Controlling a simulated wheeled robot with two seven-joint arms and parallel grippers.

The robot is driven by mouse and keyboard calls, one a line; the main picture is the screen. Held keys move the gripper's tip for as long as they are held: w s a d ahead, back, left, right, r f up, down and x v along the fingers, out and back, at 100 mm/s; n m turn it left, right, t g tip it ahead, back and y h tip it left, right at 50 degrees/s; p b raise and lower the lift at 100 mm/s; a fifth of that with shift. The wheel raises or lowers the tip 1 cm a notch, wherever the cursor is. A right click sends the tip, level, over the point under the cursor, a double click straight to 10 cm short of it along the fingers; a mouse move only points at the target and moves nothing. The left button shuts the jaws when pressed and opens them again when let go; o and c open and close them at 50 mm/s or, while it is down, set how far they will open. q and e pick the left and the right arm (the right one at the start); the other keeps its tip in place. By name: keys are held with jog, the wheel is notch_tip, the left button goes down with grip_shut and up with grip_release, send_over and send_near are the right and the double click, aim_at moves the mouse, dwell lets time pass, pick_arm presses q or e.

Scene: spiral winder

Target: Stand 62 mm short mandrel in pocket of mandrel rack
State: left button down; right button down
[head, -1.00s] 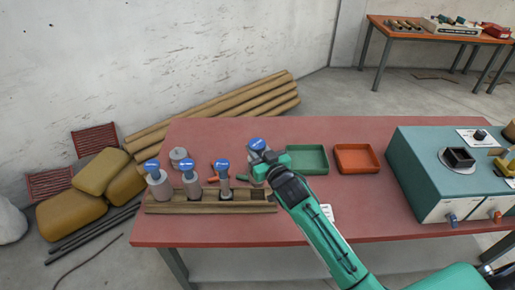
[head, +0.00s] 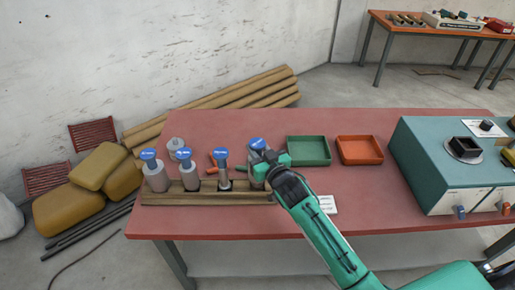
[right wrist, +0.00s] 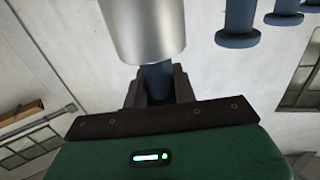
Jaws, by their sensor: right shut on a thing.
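The mandrel rack (head: 205,198) is a brown wooden block near the front left of the red table. Three grey mandrels with blue tops stand in it: a left one (head: 157,178), a middle one (head: 189,177) and a thinner one (head: 224,178). My right gripper (head: 264,157) is shut on the short mandrel (head: 257,176), below its blue top, upright at the rack's right end. I cannot tell whether its foot is inside the pocket. In the right wrist view, the short mandrel's silver body (right wrist: 142,28) and dark neck (right wrist: 158,80) show at the jaws. My left gripper is out of view.
A green tray (head: 309,163) and an orange tray (head: 382,158) lie right of my gripper. A grey cylinder (head: 175,144) and orange pieces stand behind the rack. A teal machine (head: 425,165) fills the table's right. A white card (head: 327,204) lies near my right arm.

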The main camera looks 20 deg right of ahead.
jog(key=shift+f+b, duration=0.4)
jog(key=shift+f, duration=0.1)
jog(key=shift+f+b, duration=0.6)
jog(key=shift+f, duration=0.5)
jog(key=c, duration=1)
grip_release()
jog(key=shift+c, duration=0.2)
jog(key=shift+f, duration=0.1)
